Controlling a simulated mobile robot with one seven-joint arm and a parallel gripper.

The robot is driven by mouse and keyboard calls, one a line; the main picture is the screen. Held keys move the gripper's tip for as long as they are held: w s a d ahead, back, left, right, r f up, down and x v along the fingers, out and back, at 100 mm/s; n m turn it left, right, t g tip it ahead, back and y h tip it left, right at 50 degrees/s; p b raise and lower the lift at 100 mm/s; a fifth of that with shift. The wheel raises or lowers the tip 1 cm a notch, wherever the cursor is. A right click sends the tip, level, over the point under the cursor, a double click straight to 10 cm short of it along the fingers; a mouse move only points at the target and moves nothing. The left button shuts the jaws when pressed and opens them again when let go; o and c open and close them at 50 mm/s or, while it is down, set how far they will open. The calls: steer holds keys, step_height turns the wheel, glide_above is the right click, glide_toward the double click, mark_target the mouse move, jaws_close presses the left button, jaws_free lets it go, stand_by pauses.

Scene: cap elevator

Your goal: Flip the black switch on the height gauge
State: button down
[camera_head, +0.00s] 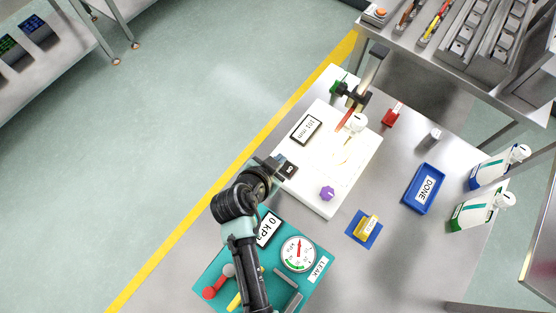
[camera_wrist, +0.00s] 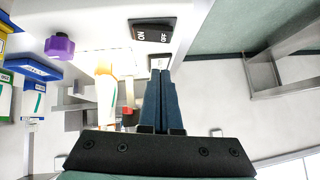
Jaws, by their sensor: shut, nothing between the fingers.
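The height gauge has a white base plate (camera_head: 348,172) with a "101 mm" display (camera_head: 306,128) and a purple knob (camera_head: 327,193). Its black rocker switch (camera_head: 288,170) sits on the plate's left edge. In the wrist view the switch (camera_wrist: 153,33) shows ON on its left part and OFF on its right; I cannot tell which side is pressed. My gripper's two dark blue fingers (camera_wrist: 160,73) are together and empty. Their tips appear just below the switch in that view, with contact not visible. In the head view my wrist is close to the switch, and the fingertips are hard to make out.
A teal panel with a pressure gauge (camera_head: 298,253) lies in front. A blue DONE tray (camera_head: 425,189), a yellow block on a blue pad (camera_head: 364,229), a red block (camera_head: 392,116) and two white bottles (camera_head: 474,212) stand to the right. The floor at left is clear.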

mark_target(284, 166)
steer(key=f, duration=0.1)
steer(key=w+f, duration=0.1)
steer(key=f, duration=0.1)
steer(key=shift+w+f, duration=0.1)
steer(key=shift+f, duration=0.05)
steer(key=shift+w+f, duration=0.1)
steer(key=shift+f, duration=0.75)
steer(key=shift+w+a+f+h+b, duration=0.15)
steer(key=shift+a+f+h+b, duration=0.15)
steer(key=shift+f+b, duration=0.4)
steer(key=shift+d+r+g, duration=0.1)
steer(key=shift+r+g, duration=0.2)
steer(key=shift+s, duration=0.2)
